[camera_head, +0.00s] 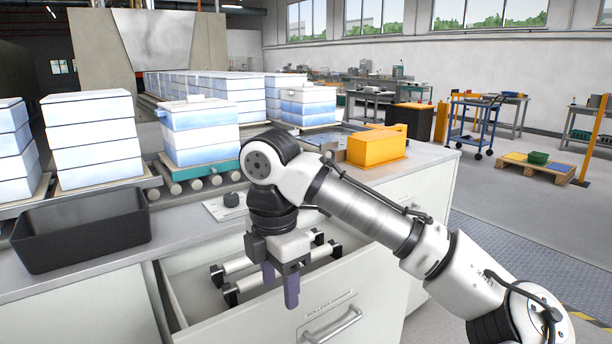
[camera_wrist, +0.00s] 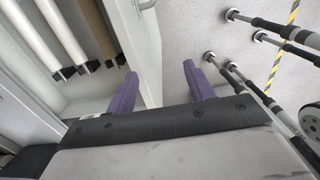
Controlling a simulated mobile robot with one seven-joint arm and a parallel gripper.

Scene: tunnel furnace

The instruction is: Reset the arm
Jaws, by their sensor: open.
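My gripper (camera_head: 280,284) hangs pointing down over the front part of the open drawer (camera_head: 185,292) in the head view. Its two purple fingers are apart, with nothing between them.
A black bin (camera_head: 82,232) stands on the counter at left. A yellow box (camera_head: 376,148) sits on the counter behind my arm. Stacked white-blue boxes (camera_head: 200,130) stand along the roller conveyor (camera_head: 195,184). Open floor lies at right, with a blue cart (camera_head: 474,125) and a pallet (camera_head: 535,170).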

